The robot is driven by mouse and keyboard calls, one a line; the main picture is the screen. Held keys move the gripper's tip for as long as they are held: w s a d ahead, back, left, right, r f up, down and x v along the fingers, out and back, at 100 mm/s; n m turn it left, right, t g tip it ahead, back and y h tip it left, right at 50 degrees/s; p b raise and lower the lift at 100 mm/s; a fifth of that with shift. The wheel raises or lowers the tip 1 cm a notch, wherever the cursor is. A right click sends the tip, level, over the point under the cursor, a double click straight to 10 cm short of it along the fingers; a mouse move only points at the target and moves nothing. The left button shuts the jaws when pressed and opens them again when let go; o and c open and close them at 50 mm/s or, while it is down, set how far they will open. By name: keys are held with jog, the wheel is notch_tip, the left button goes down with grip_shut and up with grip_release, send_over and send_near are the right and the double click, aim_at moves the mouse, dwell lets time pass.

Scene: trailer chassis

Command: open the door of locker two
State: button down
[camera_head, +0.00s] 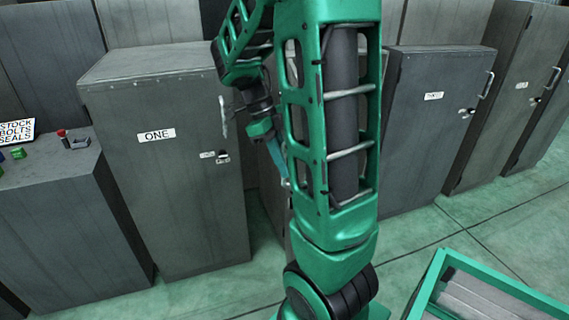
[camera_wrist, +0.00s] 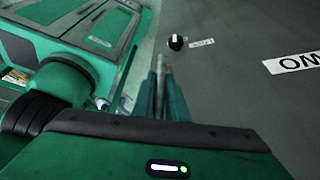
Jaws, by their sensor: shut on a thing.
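Locker two is mostly hidden behind my arm in the head view. In the wrist view its grey door (camera_wrist: 240,95) fills the right side, with a white label (camera_wrist: 295,62) showing part of its lettering upside down. A dark round lock with a pale face (camera_wrist: 177,42) and a small plate (camera_wrist: 201,43) sit on the door. My gripper (camera_wrist: 160,78) is shut on a thin grey bar that appears to be the door handle (camera_wrist: 162,68), mostly covered by the fingers. In the head view the gripper (camera_head: 277,158) is partly hidden by my arm. The door's opening angle cannot be told.
Locker one (camera_head: 165,200), closed, stands left; another labelled locker (camera_head: 430,140) stands right, with more beyond it. A low cabinet (camera_head: 60,220) at far left carries small items. A green-framed bin (camera_head: 430,285) is at lower right. Green floor between is clear.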

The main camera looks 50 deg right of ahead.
jog(key=c, duration=1.8)
grip_release()
jog(key=shift+o, duration=0.2)
jog(key=v, duration=1)
jog(key=shift+w+r, duration=0.2)
jog(key=shift+r, duration=0.1)
jog(key=shift+a, duration=0.1)
